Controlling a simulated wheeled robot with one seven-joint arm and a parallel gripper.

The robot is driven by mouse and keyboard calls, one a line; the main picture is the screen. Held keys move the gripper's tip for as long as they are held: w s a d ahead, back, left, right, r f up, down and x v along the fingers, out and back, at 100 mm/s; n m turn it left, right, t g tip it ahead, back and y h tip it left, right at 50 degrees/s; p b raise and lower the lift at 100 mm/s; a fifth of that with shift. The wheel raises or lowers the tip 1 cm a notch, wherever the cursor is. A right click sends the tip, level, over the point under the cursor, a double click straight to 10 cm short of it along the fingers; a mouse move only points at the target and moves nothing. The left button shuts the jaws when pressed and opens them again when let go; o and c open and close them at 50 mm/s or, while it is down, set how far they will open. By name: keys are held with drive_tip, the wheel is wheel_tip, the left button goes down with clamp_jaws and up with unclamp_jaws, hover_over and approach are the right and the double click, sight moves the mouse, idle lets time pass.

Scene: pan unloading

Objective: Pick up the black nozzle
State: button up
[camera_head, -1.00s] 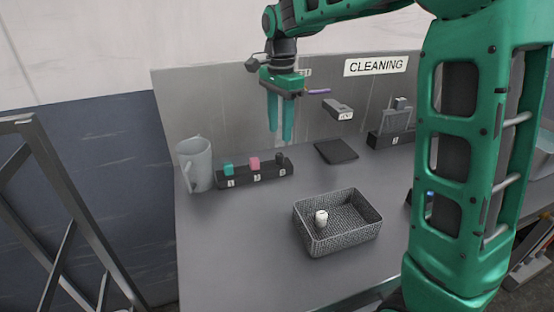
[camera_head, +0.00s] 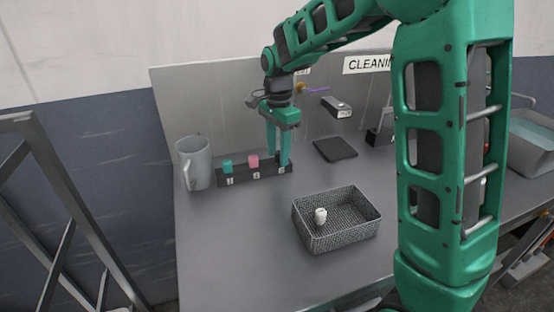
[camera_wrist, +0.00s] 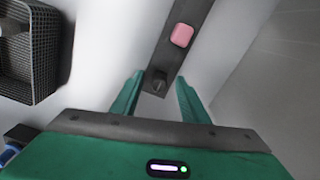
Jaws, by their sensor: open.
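The black nozzle (camera_wrist: 158,82) sits in the end slot of a dark rack (camera_wrist: 163,62), and in the wrist view it lies between my open fingers, with a gap on each side. In the head view my gripper (camera_head: 278,160) is lowered over the right end of the rack (camera_head: 240,178), and its fingers hide the nozzle there. In the wrist view my gripper (camera_wrist: 158,88) is open and empty, its green fingertips on either side of the nozzle. A pink nozzle (camera_head: 253,161) and a teal nozzle (camera_head: 227,167) stand in the other slots.
A wire basket (camera_head: 300,236) with a white item (camera_head: 320,215) stands in front to the right. A grey pitcher (camera_head: 194,160) stands left of the rack. A dark flat pad (camera_head: 335,149) lies to the right. A wall panel stands behind.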

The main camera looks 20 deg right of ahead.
clamp_jaws()
drive_tip(key=shift+r, duration=0.1)
